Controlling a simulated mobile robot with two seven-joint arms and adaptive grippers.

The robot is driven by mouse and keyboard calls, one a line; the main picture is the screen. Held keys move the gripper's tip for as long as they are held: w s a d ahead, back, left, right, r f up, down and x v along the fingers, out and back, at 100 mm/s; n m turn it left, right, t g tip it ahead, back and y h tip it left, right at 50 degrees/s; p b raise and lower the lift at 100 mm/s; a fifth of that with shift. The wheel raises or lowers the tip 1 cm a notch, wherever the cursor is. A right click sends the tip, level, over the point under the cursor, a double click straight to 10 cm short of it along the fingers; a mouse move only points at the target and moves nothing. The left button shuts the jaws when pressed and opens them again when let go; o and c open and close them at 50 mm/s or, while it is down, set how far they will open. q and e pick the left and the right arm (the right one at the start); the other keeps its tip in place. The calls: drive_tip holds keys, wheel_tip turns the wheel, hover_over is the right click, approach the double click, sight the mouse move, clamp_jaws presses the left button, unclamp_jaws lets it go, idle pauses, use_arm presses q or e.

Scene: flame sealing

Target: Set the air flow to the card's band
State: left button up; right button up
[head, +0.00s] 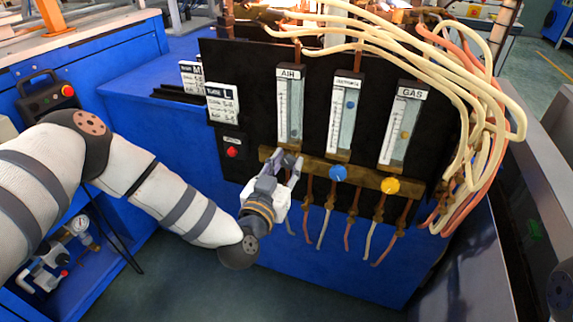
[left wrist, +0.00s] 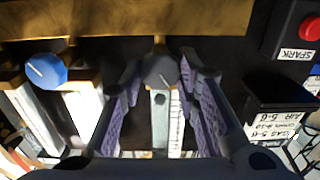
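The AIR flowmeter (head: 290,108) is the leftmost of three tubes on the black panel. Its float looks dark and sits low in the tube, also in the left wrist view (left wrist: 160,98). Its grey knob (left wrist: 160,72) lies between the fingers of my left gripper (left wrist: 160,66); small gaps seem to show on both sides.
A blue knob (head: 338,173) and a yellow GAS knob (head: 390,185) sit right of the AIR knob on the brass bar (head: 364,178). A red SPARK button (head: 232,152) is to the left. Cream hoses (head: 465,110) loop at the right; thin pipes hang below the bar.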

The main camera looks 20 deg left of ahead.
use_arm(q)
drive_tip(key=shift+n, duration=0.4)
drive_tip(key=shift+c, duration=0.5)
drive_tip(key=n, duration=0.3)
drive_tip(key=shift+a+n, duration=0.1)
drive_tip(key=shift+n, duration=0.3)
drive_tip(key=n, duration=0.5)
drive_tip(key=shift+f+n, duration=0.15)
drive_tip(key=shift+n, duration=0.15)
drive_tip(key=n+b, duration=0.1)
drive_tip(key=n, duration=0.4)
drive_tip(key=shift+a+f, duration=0.1)
drive_tip(key=shift+f, duration=0.05)
drive_tip(key=shift+n+b, duration=0.75)
drive_tip(key=shift+n, duration=1.45)
use_arm(e)
drive_tip(key=shift+s+f+g, duration=0.15)
drive_tip(key=shift+s+f, duration=0.3)
drive_tip(key=shift+f, duration=0.2)
drive_tip(key=shift+s+f+g, duration=0.15)
drive_tip(key=shift+s+f, duration=0.3)
drive_tip(key=shift+f, duration=0.15)
use_arm(q)
drive_tip(key=o, duration=1.1)
drive_tip(key=shift+o, duration=0.2)
